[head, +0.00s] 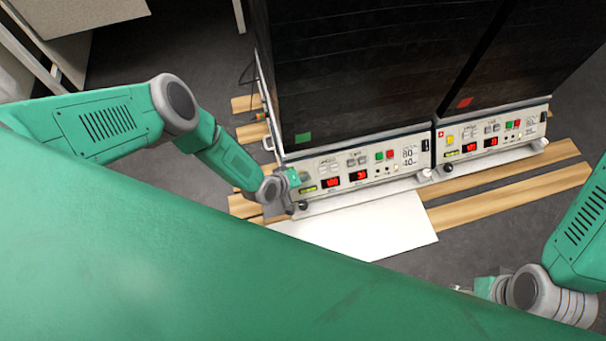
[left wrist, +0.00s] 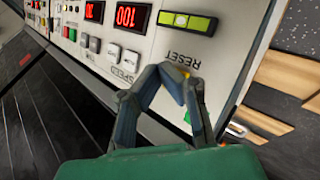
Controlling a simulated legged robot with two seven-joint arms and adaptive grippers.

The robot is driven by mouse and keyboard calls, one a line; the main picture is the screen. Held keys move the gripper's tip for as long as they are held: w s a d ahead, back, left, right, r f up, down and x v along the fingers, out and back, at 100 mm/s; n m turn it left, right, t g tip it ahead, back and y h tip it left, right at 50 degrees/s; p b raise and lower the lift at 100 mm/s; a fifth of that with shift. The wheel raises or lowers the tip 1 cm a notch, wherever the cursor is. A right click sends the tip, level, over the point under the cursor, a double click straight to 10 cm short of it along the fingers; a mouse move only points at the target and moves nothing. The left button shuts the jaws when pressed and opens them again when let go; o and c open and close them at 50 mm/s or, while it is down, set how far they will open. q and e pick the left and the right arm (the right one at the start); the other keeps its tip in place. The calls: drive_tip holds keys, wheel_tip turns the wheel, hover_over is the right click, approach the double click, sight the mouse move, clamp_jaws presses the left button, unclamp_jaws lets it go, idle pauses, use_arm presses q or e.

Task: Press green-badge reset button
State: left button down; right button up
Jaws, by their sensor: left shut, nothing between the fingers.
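The green badge (head: 303,138) is on the dark front of the left shaker, above its control panel (head: 375,171). My left gripper (head: 296,179) is at the left end of that panel and covers the reset area in the head view. In the left wrist view, my left gripper (left wrist: 172,76) is shut and empty, with its tips just by the RESET label (left wrist: 183,57). My right gripper (head: 484,288) is low at the right, partly hidden, far from the panels.
The right shaker has a red badge (head: 464,102) and its own yellow button (head: 450,140). A green-yellow indicator (left wrist: 187,22) and several small buttons sit near my left fingers. A white board (head: 360,228) and wooden planks (head: 510,197) lie on the floor in front.

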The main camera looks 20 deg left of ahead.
use_arm(q)
drive_tip(key=shift+r, duration=0.1)
drive_tip(key=shift+s+d+r+p, duration=0.25)
drive_tip(key=shift+s+r+p, duration=0.25)
drive_tip(key=shift+s+p, duration=0.1)
drive_tip(key=s+d+r+p, duration=0.1)
drive_tip(key=p, duration=0.1)
drive_tip(key=s+d+r+p, duration=0.1)
drive_tip(key=s+r, duration=0.1)
drive_tip(key=shift+r+p, duration=0.2)
drive_tip(key=shift+p, duration=0.15)
idle(0.4)
idle(0.5)
